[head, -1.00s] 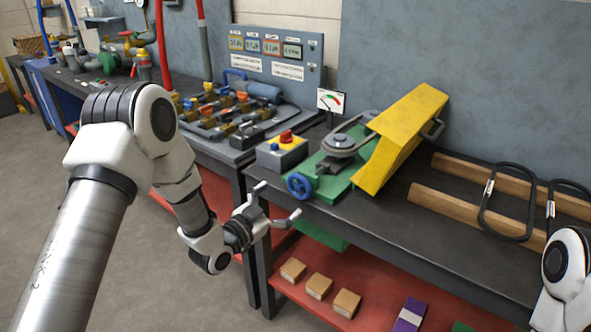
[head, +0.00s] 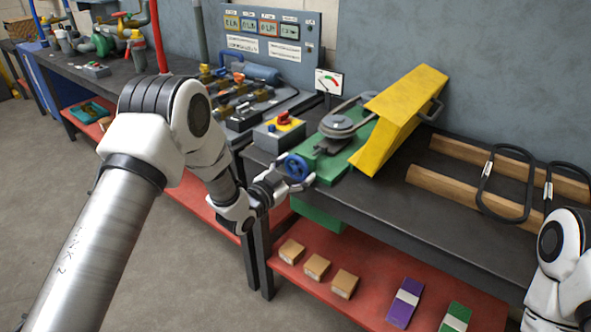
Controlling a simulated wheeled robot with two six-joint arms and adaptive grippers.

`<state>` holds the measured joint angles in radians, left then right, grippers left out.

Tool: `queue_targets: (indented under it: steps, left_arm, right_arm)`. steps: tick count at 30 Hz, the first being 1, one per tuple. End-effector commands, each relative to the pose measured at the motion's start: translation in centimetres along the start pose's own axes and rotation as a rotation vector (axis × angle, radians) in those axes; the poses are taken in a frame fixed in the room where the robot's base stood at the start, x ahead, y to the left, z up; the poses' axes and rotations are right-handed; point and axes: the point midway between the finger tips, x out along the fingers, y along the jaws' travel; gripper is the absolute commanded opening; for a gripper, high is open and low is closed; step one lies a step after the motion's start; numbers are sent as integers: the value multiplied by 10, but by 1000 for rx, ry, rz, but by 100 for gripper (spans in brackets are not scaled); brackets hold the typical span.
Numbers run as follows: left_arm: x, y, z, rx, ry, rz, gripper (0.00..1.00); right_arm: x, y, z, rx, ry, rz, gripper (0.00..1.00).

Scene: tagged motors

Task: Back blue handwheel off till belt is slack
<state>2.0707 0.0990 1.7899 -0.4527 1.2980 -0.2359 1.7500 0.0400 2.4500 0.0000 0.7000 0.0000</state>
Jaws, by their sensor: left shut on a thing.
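The blue handwheel (head: 296,166) sits at the front end of the green motor base (head: 330,166), near the bench's front edge. My left gripper (head: 297,180) is at the handwheel, its fingers around the lower part of the rim, shut on it. The belt (head: 352,103) runs around a grey pulley (head: 338,124) and goes under the tilted yellow guard (head: 405,115), which hides its far end. I cannot tell how tight the belt is. My right arm (head: 562,255) shows at the lower right; its gripper is out of view.
A grey control box (head: 279,133) with a red and yellow switch stands left of the base. A gauge card (head: 328,82) stands behind. Spare belts (head: 508,182) lie over wooden rails at right. Boxes (head: 317,266) sit on the red lower shelf. The bench front is clear.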

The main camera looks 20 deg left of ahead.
Motion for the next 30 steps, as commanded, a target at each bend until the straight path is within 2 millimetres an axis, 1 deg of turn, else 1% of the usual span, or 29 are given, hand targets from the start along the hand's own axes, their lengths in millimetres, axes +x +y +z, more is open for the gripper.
queue_targets:
  steps: [8,14,20,30]
  left_arm:
    - [0,0,-1,-35,2,-1,44]
    - [0,0,-1,-128,2,-1,44]
    - [0,0,-1,-282,2,-1,44]
    - [0,1,-2,-603,2,0,44]
  right_arm:
    - [0,0,0,0,0,0,0]
    - [0,0,0,0,0,0,0]
    - [-1,0,0,0,0,0,0]
    - [-4,0,0,0,0,0,0]
